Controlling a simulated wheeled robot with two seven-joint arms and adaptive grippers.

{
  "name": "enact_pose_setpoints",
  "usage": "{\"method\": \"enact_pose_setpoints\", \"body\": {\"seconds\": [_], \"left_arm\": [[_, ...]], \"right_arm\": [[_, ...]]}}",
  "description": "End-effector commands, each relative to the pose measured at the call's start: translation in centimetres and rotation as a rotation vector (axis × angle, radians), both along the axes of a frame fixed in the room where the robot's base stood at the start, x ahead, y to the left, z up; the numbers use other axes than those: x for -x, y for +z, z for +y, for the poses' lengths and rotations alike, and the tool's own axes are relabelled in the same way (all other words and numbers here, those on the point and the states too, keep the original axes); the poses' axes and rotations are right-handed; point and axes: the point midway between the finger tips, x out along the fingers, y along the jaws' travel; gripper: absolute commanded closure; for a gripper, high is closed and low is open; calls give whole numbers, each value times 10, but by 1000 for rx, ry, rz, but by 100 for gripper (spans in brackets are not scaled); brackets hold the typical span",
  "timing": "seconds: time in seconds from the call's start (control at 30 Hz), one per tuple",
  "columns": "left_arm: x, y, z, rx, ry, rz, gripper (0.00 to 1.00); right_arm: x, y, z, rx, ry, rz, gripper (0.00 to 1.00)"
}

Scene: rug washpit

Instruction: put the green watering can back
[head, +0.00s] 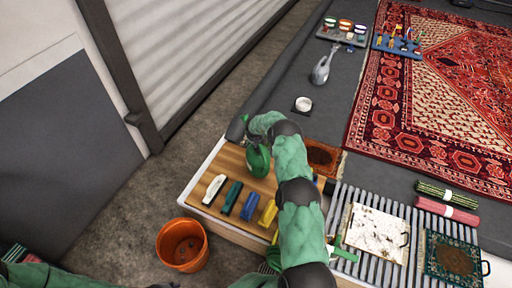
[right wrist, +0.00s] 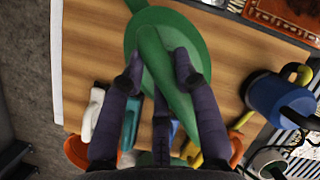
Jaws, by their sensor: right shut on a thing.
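The green watering can (head: 257,160) is at the upper part of the wooden board (head: 229,165), just left of my right forearm. My right gripper is shut on the can's green handle (right wrist: 163,62), with one dark finger on each side of it in the right wrist view (right wrist: 158,75). The round green body (right wrist: 135,45) lies beneath the handle, over the wood. I cannot tell whether its base touches the board. My right arm hides part of the board in the head view. My left gripper is not in view.
White (head: 214,189), green (head: 231,197), blue (head: 249,206) and yellow (head: 268,213) items lie in a row on the board. A blue can (right wrist: 280,100) stands right of the gripper. An orange bucket (head: 182,245) is on the floor. A grey bottle (head: 321,70) stands farther back.

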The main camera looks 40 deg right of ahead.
Motion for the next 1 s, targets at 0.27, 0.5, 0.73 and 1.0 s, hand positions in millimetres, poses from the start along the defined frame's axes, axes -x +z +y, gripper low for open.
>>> {"method": "enact_pose_setpoints", "body": {"seconds": [0.27, 0.5, 0.73, 1.0], "left_arm": [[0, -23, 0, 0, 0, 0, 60], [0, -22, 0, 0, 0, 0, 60], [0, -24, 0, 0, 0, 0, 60], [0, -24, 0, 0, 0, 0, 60]], "right_arm": [[-3, -33, -1, 0, -1, -2, 100], [-3, -32, -1, 1, 0, -3, 100], [-2, -36, 0, -1, 0, 1, 52], [-2, -36, 0, -1, 0, 1, 45]]}}
